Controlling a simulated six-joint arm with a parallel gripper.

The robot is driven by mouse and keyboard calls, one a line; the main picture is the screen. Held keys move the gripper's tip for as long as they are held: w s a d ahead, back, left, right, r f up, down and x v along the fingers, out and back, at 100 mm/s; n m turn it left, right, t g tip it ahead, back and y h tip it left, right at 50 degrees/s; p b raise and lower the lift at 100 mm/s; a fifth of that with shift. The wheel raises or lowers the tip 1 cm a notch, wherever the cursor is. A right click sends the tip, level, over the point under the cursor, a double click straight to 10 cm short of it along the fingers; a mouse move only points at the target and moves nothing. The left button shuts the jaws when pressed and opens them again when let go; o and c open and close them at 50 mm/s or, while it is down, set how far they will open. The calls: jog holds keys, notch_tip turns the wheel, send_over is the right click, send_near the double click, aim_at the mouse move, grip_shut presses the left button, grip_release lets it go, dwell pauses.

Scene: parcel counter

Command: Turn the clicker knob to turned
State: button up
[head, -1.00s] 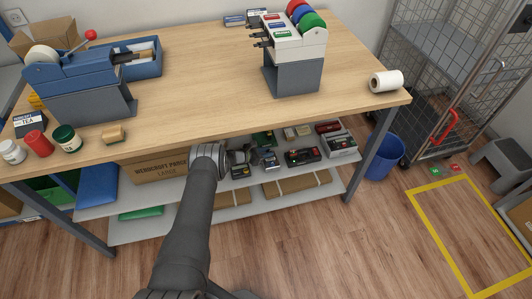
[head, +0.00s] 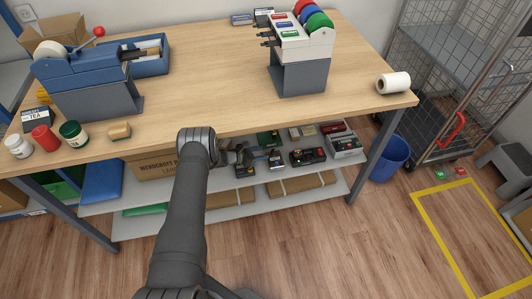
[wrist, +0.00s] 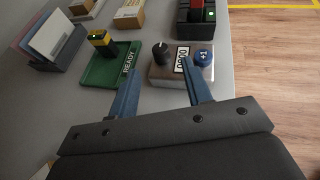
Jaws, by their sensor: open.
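The clicker (wrist: 181,68) is a small metal-grey box with a black knob (wrist: 160,52), a white counter plate and a blue +1 button (wrist: 203,57). The knob stands at the box's left side in the wrist view. My gripper (wrist: 158,80) is open and empty. Its two blue fingers are spread, with the clicker just ahead between and beyond the tips. The knob looks roughly in line with the gap; I cannot tell if a finger touches the box. In the head view my gripper (head: 243,153) is over the shelf under the bench, and the clicker (head: 276,162) is small there.
A green READY board (wrist: 112,68) with a yellow-and-black piece is left of the clicker. A black device with a red part (wrist: 195,16) lies beyond. Card holder (wrist: 55,42) is further left. The bench top (head: 210,90) overhangs the shelf (head: 170,218).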

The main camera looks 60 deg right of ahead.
jog(key=shift+w+a+r, duration=0.25)
jog(key=shift+a, duration=0.25)
